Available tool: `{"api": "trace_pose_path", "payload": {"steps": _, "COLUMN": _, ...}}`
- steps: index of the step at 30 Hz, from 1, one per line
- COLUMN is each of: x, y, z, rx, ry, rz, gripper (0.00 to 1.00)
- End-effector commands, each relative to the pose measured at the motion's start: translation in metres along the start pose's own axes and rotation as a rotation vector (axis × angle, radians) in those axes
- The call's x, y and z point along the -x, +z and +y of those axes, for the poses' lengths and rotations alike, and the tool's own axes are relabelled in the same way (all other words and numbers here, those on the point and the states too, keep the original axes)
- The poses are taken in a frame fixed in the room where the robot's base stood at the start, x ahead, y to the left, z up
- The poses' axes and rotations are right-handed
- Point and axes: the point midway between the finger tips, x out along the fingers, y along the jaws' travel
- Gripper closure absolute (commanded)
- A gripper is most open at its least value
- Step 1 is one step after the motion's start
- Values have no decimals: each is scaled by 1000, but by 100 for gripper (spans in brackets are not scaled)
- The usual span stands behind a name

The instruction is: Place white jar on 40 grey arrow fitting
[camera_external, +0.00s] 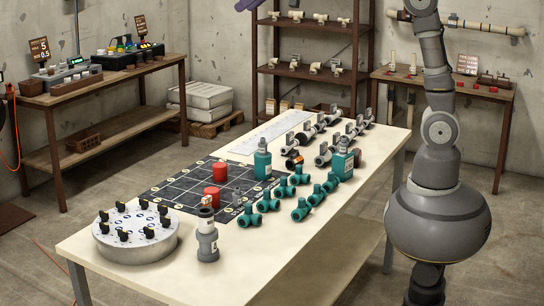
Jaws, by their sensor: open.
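A grey pipe fitting (207,246) stands upright at the table's near edge, right of the round dial unit. Markings such as a 40 or an arrow are too small to read on the grey fitting. More grey and white fittings (323,155) lie in rows at the table's far end. My arm rises at the right and leaves the top of the picture; my gripper is not in view.
The cream table (290,262) has free room at its near right. A dark gridded mat (165,191) holds red cylinders (212,196). A round dial unit (137,246) fills the left corner. Shelves and side benches line the walls.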

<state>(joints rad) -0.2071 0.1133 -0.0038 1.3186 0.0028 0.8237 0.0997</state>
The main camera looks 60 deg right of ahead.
Motion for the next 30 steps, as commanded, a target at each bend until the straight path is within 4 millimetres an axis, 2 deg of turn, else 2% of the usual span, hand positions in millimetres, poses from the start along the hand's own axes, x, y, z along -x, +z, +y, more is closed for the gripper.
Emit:
{"api": "trace_pose_path", "payload": {"steps": 1, "x": 50, "y": -13, "z": 23, "rx": -8, "ry": 28, "rz": 100, "gripper": 27}}
{"api": "trace_pose_path", "payload": {"steps": 3, "x": 109, "y": -23, "z": 48, "rx": -8, "ry": 68, "rz": 225, "gripper": 27}}
{"api": "trace_pose_path", "payload": {"steps": 4, "x": 131, "y": -25, "z": 56, "rx": -7, "ry": 84, "rz": 270, "gripper": 27}}
{"api": "trace_pose_path", "payload": {"steps": 6, "x": 173, "y": -26, "z": 69, "rx": -2, "ry": 119, "rz": 357, "gripper": 27}}
{"api": "trace_pose_path", "payload": {"steps": 9, "x": 209, "y": -24, "z": 78, "rx": 5, "ry": 150, "rz": 432, "gripper": 27}}
{"api": "trace_pose_path", "payload": {"steps": 10, "x": 216, "y": -24, "z": 80, "rx": 7, "ry": 156, "rz": 445, "gripper": 27}}
{"api": "trace_pose_path", "payload": {"steps": 13, "x": 224, "y": -23, "z": 82, "rx": 10, "ry": 165, "rz": 464, "gripper": 27}}
{"api": "trace_pose_path", "payload": {"steps": 20, "x": 224, "y": -22, "z": 81, "rx": 10, "ry": 164, "rz": 464, "gripper": 27}}
{"api": "trace_pose_path", "payload": {"steps": 23, "x": 216, "y": -13, "z": 82, "rx": 9, "ry": 163, "rz": 464, "gripper": 27}}
{"api": "trace_pose_path", "payload": {"steps": 27, "x": 192, "y": 15, "z": 85, "rx": 9, "ry": 163, "rz": 463, "gripper": 27}}
{"api": "trace_pose_path", "payload": {"steps": 30, "x": 178, "y": 32, "z": 87, "rx": 9, "ry": 163, "rz": 463, "gripper": 4}}
